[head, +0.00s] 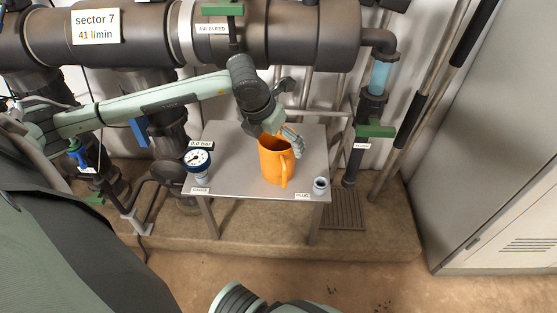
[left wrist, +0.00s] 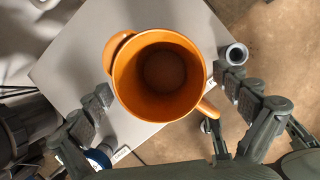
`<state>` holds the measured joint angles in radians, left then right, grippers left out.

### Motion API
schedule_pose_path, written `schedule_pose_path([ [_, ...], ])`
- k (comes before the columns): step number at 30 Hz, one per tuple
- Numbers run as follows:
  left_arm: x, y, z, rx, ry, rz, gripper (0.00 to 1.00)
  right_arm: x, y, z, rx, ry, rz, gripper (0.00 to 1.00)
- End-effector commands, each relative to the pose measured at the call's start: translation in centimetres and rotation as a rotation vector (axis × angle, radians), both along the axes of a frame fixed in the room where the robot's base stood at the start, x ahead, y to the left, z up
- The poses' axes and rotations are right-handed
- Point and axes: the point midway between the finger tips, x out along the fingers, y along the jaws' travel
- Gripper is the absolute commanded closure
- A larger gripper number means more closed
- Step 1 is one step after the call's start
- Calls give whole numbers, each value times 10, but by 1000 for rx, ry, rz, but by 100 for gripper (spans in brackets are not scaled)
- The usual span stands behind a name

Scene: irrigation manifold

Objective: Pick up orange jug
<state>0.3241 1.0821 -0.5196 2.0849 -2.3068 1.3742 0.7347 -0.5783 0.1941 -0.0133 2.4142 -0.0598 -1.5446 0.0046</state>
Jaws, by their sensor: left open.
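The orange jug (head: 272,165) stands upright on a small grey table, its handle toward the front right. The left wrist view looks down into the open, empty-looking jug (left wrist: 126,84), with its spout at the upper left and handle at the lower right. My left gripper (head: 285,138) is above the jug's rim at the back right in the head view. In the left wrist view the open fingers of the gripper (left wrist: 168,88) are spread on either side of the jug. I cannot tell whether either finger touches it.
The grey table (head: 235,165) also holds a pressure gauge (head: 198,161) at the left and a small grey plug (head: 320,185) at the right front. Large dark pipes (head: 310,35) run behind the table. A tall grey cabinet (head: 490,150) stands at the right. The floor in front is clear.

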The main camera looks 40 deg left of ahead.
Motion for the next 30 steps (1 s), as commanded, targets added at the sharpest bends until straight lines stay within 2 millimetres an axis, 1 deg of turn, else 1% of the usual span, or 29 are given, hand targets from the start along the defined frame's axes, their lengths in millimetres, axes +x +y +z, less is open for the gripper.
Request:
schedule_pose_path([
  [6,0,0,-1,0,-1,0,0,2,1,1,2,-6,2,60],
  [21,0,0,0,0,-1,0,62,4,1,3,2,-12,3,60],
  [23,0,0,0,0,-1,0,69,4,1,3,2,-12,3,60],
  [30,1,0,0,0,-2,0,69,4,2,4,5,-16,1,60],
])
